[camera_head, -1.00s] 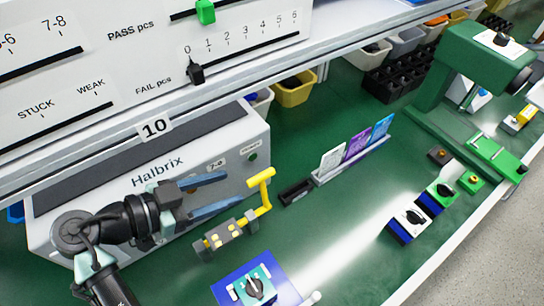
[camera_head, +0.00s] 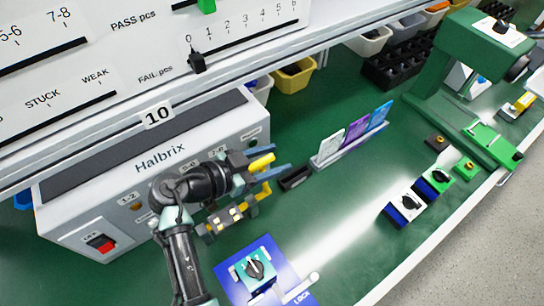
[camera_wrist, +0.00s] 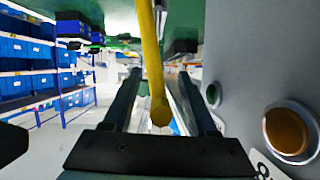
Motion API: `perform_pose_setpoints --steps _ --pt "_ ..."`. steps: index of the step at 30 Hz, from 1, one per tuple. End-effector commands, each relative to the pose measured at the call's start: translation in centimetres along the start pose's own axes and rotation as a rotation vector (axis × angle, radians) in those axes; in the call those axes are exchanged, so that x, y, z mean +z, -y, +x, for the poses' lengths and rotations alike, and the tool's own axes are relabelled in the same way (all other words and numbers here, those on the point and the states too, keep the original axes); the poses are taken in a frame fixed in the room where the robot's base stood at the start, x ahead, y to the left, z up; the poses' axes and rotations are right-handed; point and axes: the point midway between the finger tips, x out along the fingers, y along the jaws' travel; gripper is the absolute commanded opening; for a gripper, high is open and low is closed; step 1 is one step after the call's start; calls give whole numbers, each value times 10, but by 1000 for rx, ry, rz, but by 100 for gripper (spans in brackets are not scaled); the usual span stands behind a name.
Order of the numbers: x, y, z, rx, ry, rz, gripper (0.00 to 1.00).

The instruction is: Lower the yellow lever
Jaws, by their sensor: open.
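The yellow lever (camera_head: 262,161) stands raised on its small grey base (camera_head: 226,217), in front of the grey Halbrix box. My gripper (camera_head: 279,163) is at the lever's upper end, with its fingers spread on both sides of the handle. In the wrist view the yellow lever (camera_wrist: 152,75) runs between the two open fingers, its rounded end close to the palm. I see no clear contact between fingers and lever.
The Halbrix box (camera_head: 110,190) is close behind my arm. A blue panel with a rotary switch (camera_head: 258,268) lies in front. A card holder (camera_head: 350,147) stands to the right. The green bench between the card holder and the front edge is mostly clear.

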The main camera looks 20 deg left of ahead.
Motion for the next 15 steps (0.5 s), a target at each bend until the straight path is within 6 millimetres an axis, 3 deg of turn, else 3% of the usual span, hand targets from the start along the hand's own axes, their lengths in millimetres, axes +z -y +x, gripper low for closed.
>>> perform_pose_setpoints --steps 2,12,15 --pt "0 0 0 0 0 0 58" --pt "0 0 0 0 0 -1 0" --pt "0 0 0 0 0 -1 0"
